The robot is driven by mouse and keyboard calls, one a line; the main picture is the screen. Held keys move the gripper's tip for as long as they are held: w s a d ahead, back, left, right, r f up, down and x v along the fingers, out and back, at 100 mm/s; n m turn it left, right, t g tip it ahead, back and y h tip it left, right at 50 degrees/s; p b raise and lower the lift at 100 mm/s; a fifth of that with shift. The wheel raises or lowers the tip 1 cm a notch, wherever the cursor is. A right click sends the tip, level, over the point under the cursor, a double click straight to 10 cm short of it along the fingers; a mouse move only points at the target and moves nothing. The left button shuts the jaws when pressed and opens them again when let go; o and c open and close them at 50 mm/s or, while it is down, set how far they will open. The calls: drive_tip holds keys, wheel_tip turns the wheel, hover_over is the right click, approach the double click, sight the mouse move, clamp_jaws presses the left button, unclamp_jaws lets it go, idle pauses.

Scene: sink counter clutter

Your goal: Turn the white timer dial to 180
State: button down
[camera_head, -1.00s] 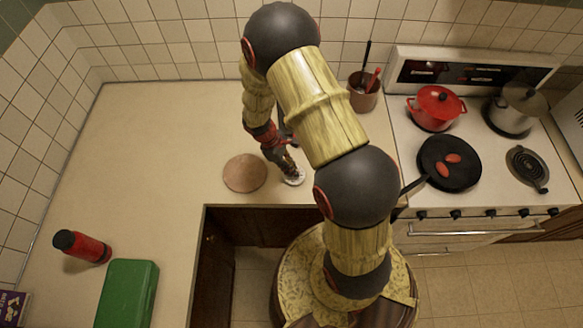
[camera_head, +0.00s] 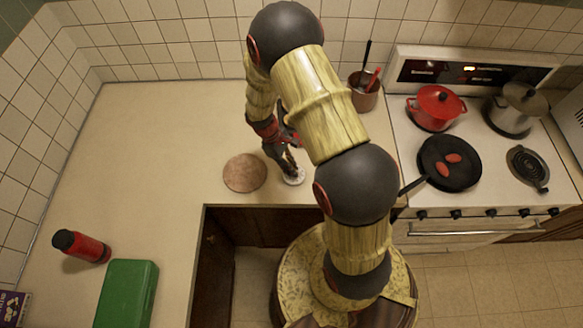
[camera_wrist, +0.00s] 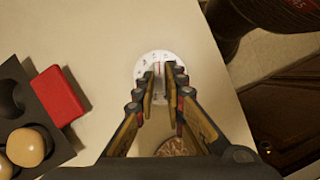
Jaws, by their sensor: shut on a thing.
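The white timer (camera_head: 294,177) is a small round thing on the counter near its front edge. In the wrist view, the timer (camera_wrist: 157,66) shows a white face with small dark marks around its rim. My gripper (camera_head: 290,170) points down onto it from above. In the wrist view, the fingers of my gripper (camera_wrist: 160,88) stand either side of the timer's middle and are shut on its dial. The fingers hide much of the dial, and I cannot read its setting.
A round brown board (camera_head: 244,172) lies just left of the timer. The stove holds a red pot (camera_head: 436,108) and a black pan (camera_head: 449,163). A red bottle (camera_head: 82,246) and a green box (camera_head: 126,293) are at the left. A red block (camera_wrist: 60,95) shows in the wrist view.

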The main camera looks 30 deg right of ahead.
drive_tip(key=m+y, duration=0.1)
drive_tip(key=m, duration=0.2)
drive_tip(key=shift+d+f+g+b, duration=0.1)
drive_tip(key=shift+d+g+b, duration=0.05)
drive_tip(key=shift+g+b, duration=0.2)
drive_tip(key=shift+d+m+y, duration=0.15)
drive_tip(key=shift+m+y, duration=0.75)
drive_tip(key=shift+m, duration=1.2)
drive_tip(key=c, duration=1.8)
unclamp_jaws()
drive_tip(key=shift+c, duration=0.2)
drive_tip(key=v, duration=1.2)
drive_tip(key=shift+w, duration=0.15)
drive_tip(key=shift+f+b, duration=0.1)
drive_tip(key=shift+b, duration=0.2)
